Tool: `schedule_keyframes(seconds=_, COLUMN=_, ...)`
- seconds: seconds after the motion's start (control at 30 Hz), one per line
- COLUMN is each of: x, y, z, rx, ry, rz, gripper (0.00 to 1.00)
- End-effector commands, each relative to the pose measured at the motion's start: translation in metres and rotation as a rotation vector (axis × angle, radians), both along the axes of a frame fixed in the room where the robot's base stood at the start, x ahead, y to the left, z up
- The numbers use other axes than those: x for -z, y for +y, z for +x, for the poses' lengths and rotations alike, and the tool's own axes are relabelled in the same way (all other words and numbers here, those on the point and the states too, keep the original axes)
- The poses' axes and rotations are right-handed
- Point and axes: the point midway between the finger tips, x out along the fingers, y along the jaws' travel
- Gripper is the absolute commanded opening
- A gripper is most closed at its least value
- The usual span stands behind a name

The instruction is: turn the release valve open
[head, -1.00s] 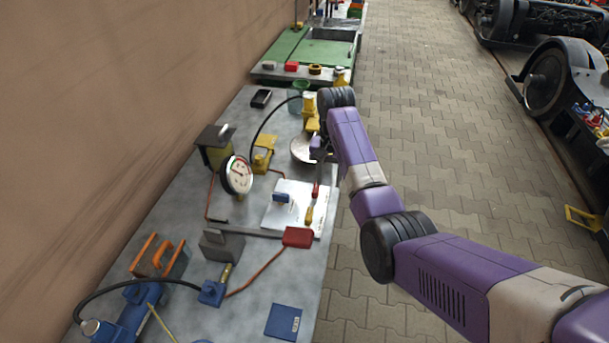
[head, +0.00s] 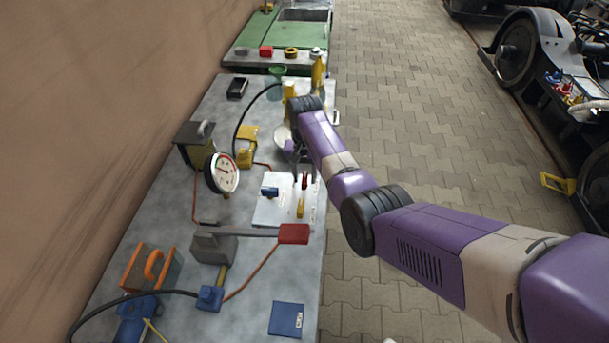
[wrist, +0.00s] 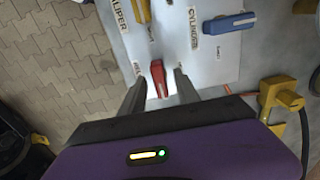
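A white valve panel (head: 268,213) lies on the bench, with a red handle (head: 305,180), a yellow handle (head: 300,208) and a blue handle (head: 269,192). In the wrist view the red handle (wrist: 158,78) lies between the two fingertips of my gripper (wrist: 159,84). The fingers are apart, with a gap on each side of the handle. Labels reading CALIPER and CYLINDER stand by the yellow handle (wrist: 146,12) and blue handle (wrist: 229,23). The label by the red handle is partly hidden and too small to read. In the head view my arm partly hides the gripper.
A dial gauge (head: 222,174), a yellow block (head: 246,146) with a black hose and a long lever with a red grip (head: 293,234) stand near the panel. A blue booklet (head: 286,319) lies at the front.

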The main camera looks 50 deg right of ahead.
Motion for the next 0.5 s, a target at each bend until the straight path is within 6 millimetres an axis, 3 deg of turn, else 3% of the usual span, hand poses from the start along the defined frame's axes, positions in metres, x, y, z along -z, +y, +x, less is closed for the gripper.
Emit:
schedule_keyframes(seconds=0.23, x=0.0011, y=-0.0001, z=0.0, rx=0.0, ry=0.0, rz=0.0, gripper=0.38)
schedule_keyframes(seconds=0.43, x=0.001, y=-0.0001, z=0.0, rx=0.0, ry=0.0, rz=0.0, gripper=0.01)
schedule_keyframes(seconds=0.5, x=0.001, y=-0.0001, z=0.0, rx=0.0, ry=0.0, rz=0.0, gripper=0.0)
